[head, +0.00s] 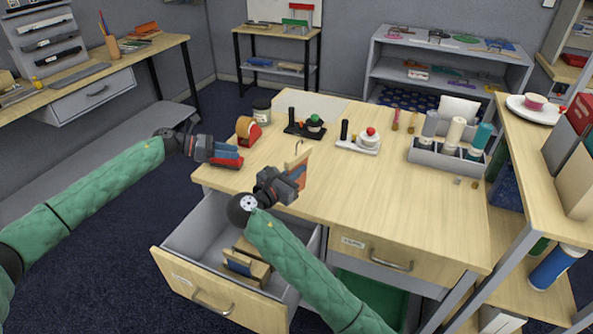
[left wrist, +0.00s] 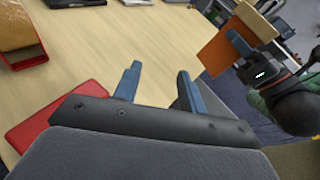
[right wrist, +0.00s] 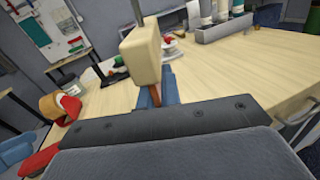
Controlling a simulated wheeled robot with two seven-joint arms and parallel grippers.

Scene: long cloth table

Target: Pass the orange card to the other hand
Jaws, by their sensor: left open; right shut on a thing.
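The orange card (head: 299,177) hangs in my right gripper (head: 296,180) above the table's near left part. It also shows at the upper right of the left wrist view (left wrist: 219,54), held in the right gripper's jaws. A pale wooden block (head: 298,158) with a small hook sits at its top; this block (right wrist: 141,55) hides most of the card in the right wrist view. My left gripper (head: 238,156) is open and empty over the table's left edge. Its two blue fingers (left wrist: 157,78) stand apart, with a clear gap between them and the card.
A red flat thing (left wrist: 46,115) lies on the wooden table (head: 380,200) below my left gripper. A tape dispenser (head: 247,130) and dark jar (head: 262,111) stand behind. An open drawer (head: 215,290) is below my right arm. The table's middle is clear.

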